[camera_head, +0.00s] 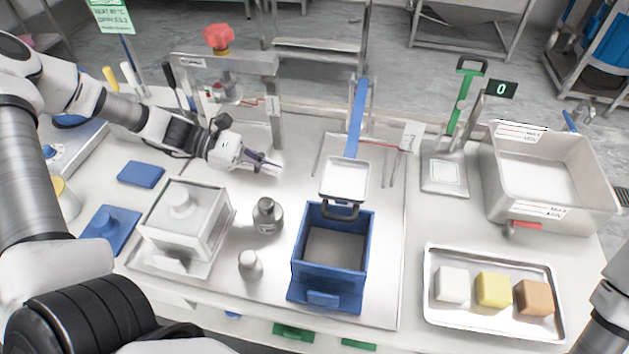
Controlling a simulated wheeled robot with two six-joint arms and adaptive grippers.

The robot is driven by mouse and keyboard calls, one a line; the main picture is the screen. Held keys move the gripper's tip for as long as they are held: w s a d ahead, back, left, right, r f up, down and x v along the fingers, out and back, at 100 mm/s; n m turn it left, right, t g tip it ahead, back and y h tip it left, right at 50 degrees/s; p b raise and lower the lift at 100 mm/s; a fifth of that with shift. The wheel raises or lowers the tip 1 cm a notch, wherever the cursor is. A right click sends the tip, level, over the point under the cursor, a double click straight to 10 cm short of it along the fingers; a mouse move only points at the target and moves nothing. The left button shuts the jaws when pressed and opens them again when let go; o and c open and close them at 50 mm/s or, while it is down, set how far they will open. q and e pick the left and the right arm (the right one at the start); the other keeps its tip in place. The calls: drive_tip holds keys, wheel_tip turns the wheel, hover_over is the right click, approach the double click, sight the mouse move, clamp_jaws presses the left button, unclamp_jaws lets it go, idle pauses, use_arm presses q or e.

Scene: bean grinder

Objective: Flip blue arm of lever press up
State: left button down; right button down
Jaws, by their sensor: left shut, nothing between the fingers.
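The lever press has a blue arm (356,120) that slopes from its upper far end down toward a pale square plate (345,179). The plate hangs just beyond the blue open-topped box (333,252). My left gripper (277,168) is shut and empty, above the steel work surface to the left of the blue arm and apart from it. It points right. My right gripper is out of the frame; only part of my right arm shows at the lower right edge.
A red-knobbed press frame (218,38) stands behind my left gripper. A lidded white box (186,220) and a grey bottle (267,215) stand nearer. At right are a tray (432,305) with three blocks, a scale (444,172) and a large basin (490,170).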

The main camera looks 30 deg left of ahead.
use_arm(q)
drive_tip(key=b+x, duration=0.2)
drive_tip(key=x, duration=0.8)
